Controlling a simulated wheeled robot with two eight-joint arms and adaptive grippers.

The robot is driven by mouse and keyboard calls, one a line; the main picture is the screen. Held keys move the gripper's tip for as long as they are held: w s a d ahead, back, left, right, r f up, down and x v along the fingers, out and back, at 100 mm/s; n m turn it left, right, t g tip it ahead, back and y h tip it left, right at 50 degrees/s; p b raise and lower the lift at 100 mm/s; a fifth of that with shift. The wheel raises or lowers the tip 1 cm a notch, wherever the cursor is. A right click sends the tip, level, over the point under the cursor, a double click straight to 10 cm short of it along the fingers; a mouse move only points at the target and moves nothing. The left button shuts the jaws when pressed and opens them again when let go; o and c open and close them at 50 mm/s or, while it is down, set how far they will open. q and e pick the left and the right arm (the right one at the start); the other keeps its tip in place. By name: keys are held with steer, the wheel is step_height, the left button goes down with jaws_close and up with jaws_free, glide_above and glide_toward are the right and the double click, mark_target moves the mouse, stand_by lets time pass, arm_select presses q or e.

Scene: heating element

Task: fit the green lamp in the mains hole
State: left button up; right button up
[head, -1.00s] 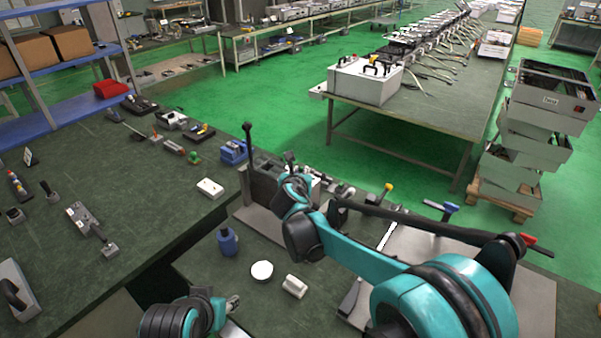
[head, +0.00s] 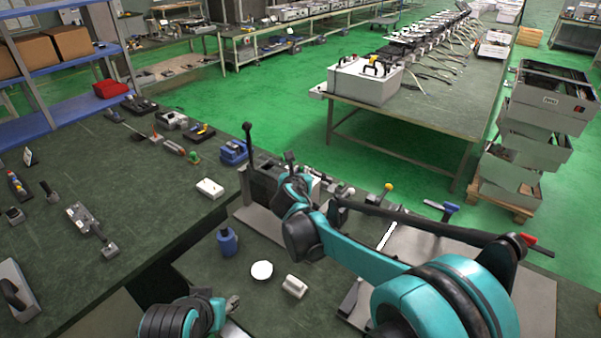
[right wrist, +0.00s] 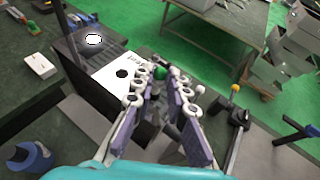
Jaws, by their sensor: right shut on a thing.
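In the right wrist view, the green lamp (right wrist: 159,72) sits between the fingertips of my right gripper (right wrist: 162,88), which is shut on it. The fingers hide its lower part. A white panel (right wrist: 106,80) with a dark round hole (right wrist: 122,73) lies just left of the lamp; the lamp is apart from this hole. I cannot read the label by the hole. In the head view, my right arm mostly hides the panel's box (head: 262,180) and the gripper. My left gripper (head: 232,303) is at the bottom, its jaw opening unclear.
A blue bottle (head: 227,241), a white round piece (head: 261,270) and a white cylinder (head: 294,286) stand on the near bench. A dark upright lever (head: 247,150) rises beside the box. A white block (head: 209,188) lies on the left bench (head: 150,215).

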steer(key=shift+f+b, duration=1.35)
steer(key=shift+f, duration=0.4)
steer(key=o, duration=0.8)
steer(key=shift+o, duration=0.2)
steer(key=shift+s, duration=0.1)
steer(key=v, duration=1.2)
